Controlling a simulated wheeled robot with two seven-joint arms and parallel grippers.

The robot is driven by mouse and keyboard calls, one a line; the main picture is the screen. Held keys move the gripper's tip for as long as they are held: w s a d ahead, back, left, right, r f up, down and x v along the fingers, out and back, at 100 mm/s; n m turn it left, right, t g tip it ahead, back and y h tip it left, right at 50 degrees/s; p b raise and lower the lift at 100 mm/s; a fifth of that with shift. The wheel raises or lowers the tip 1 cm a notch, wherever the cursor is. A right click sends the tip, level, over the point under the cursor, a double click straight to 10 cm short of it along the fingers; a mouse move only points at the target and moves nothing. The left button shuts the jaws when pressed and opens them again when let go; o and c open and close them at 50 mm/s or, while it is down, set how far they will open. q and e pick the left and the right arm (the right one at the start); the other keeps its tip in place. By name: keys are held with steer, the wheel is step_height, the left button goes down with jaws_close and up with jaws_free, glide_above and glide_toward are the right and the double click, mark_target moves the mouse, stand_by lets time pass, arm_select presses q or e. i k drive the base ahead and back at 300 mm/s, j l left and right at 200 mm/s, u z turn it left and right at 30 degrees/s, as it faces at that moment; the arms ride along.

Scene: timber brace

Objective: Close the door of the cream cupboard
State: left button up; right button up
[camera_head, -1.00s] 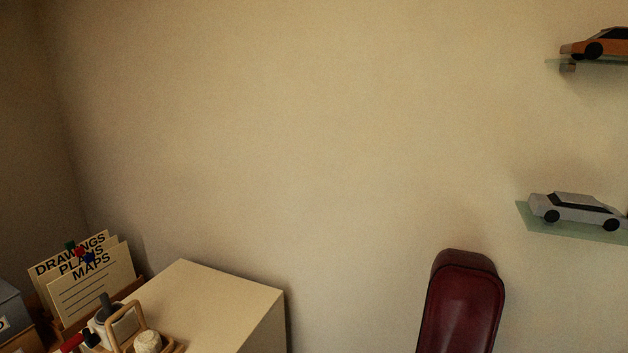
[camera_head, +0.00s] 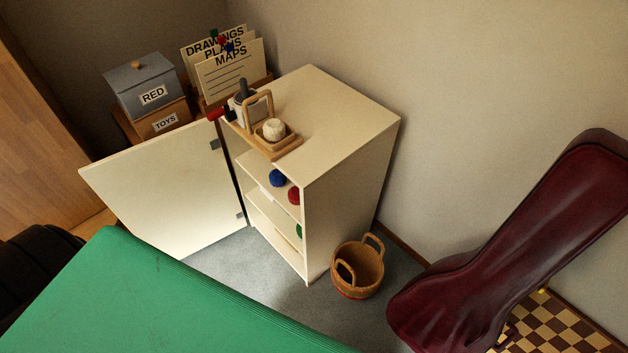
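The cream cupboard (camera_head: 345,165) stands against the wall, a little right of the middle of the head view. Its door (camera_head: 165,190) is swung wide open to the left, hinged at the cupboard's left front edge. Inside, the shelves (camera_head: 262,193) hold a blue ball (camera_head: 277,178), a red ball (camera_head: 294,196) and a partly hidden green thing (camera_head: 299,231). On top are a wooden carrier with a pale round item (camera_head: 273,129) and a mug-like holder (camera_head: 242,104). Neither of my grippers is in view.
A green padded surface (camera_head: 150,300) fills the lower left foreground, in front of the door. A dark red instrument case (camera_head: 500,260) leans at right. Boxes (camera_head: 146,92) stand behind the door. Grey carpet (camera_head: 235,268) is bare between.

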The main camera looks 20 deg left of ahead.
mark_target(175, 191)
steer(key=k+j+u, duration=0.15)
steer(key=j+u, duration=0.15)
steer(key=j, duration=0.6)
steer(key=j+u, duration=0.3)
steer(key=j, duration=0.55)
steer(key=k, duration=0.05)
